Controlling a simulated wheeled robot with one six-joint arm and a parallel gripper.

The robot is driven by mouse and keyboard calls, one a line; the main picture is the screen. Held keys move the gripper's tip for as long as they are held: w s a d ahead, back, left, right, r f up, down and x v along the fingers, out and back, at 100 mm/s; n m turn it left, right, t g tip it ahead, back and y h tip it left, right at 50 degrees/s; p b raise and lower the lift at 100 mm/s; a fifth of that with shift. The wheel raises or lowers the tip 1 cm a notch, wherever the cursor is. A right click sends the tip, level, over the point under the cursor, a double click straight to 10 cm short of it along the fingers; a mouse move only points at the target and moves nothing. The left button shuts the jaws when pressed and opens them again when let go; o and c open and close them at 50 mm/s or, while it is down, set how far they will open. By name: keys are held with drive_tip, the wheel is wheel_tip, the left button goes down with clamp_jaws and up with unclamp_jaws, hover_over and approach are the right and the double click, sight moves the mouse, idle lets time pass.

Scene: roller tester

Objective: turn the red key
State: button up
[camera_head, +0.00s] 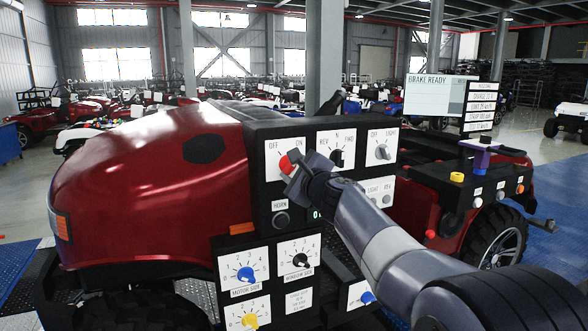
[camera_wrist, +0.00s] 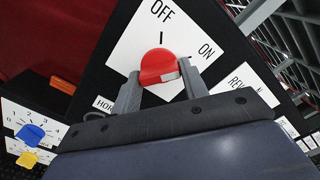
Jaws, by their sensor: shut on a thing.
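The red key (camera_head: 285,164) sits on a white OFF/ON plate (camera_head: 273,150) at the upper left of the black control panel (camera_head: 262,192). In the wrist view the red key (camera_wrist: 158,68) is between the two grey fingers of my gripper (camera_wrist: 160,88), which is shut on it. A small pale patch shows on the key's lower right side. In the head view my gripper (camera_head: 292,176) covers part of the key, so its exact angle there is hard to tell.
Beside the plate are a REV/N/FWD knob (camera_head: 337,157) and a grey light knob (camera_head: 382,152). Below are a HORN button (camera_head: 281,219), a blue knob (camera_head: 246,274), a black knob (camera_head: 300,260) and a yellow knob (camera_head: 250,321). A screen (camera_head: 436,95) reads BRAKE READY.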

drive_tip(key=c, duration=0.3)
drive_tip(key=shift+f+n+b, duration=0.1)
drive_tip(key=shift+n+b, duration=0.2)
drive_tip(key=shift+f+n+b, duration=0.1)
drive_tip(key=shift+n+b, duration=0.65)
drive_tip(key=shift+n, duration=0.15)
drive_tip(key=n+b, duration=0.2)
drive_tip(key=n, duration=0.1)
drive_tip(key=n+b, duration=0.3)
drive_tip(key=n, duration=0.2)
drive_tip(key=shift+n+b, duration=1.25)
drive_tip(key=shift+n, duration=0.35)
drive_tip(key=shift+r+n, duration=0.2)
drive_tip(key=shift+n, duration=0.1)
